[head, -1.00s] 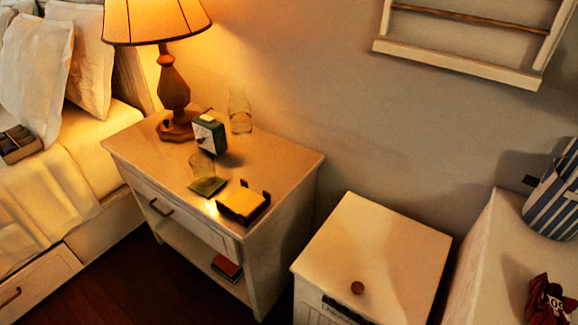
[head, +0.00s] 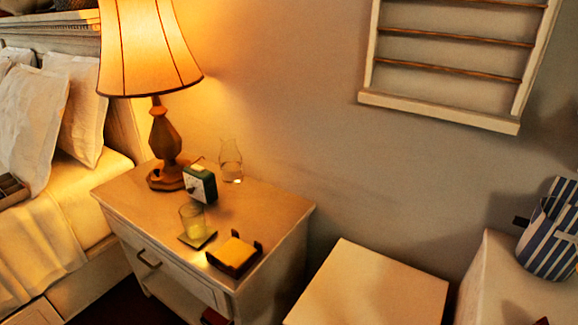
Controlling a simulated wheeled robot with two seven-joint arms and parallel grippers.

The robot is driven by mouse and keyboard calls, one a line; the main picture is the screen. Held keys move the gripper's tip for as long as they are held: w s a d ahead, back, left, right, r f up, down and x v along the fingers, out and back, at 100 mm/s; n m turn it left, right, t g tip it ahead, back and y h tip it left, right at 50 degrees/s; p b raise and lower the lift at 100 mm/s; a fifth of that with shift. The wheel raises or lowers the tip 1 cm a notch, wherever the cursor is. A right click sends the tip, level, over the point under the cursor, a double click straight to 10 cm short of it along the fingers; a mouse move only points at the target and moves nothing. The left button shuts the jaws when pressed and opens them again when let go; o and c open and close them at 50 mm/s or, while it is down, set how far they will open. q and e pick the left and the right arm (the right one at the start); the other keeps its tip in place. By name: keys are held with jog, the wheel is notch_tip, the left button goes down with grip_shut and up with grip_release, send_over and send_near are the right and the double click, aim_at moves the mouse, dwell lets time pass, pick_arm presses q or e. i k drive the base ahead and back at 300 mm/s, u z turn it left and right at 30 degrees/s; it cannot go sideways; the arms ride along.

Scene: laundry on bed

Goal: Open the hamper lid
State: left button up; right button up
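The hamper (head: 370,290) stands at the bottom of the head view, right of the nightstand. Its flat cream lid lies closed on top. The lid's front part and the hamper's front are cut off by the lower picture edge. Neither of my grippers shows in the head view.
A nightstand (head: 281,212) with a lit lamp (head: 163,140), a clock (head: 200,184), glasses and a yellow notepad holder (head: 234,255) stands left of the hamper. A white cabinet (head: 499,279) with a striped container (head: 549,240) stands to its right. A wall rack (head: 440,107) hangs above.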

aim_at(355, 284)
jog(key=z, duration=1.5)
jog(key=k, duration=1.2)
jog(key=u, duration=1.3)
jog(key=i, duration=0.5)
jog(key=u, duration=0.05)
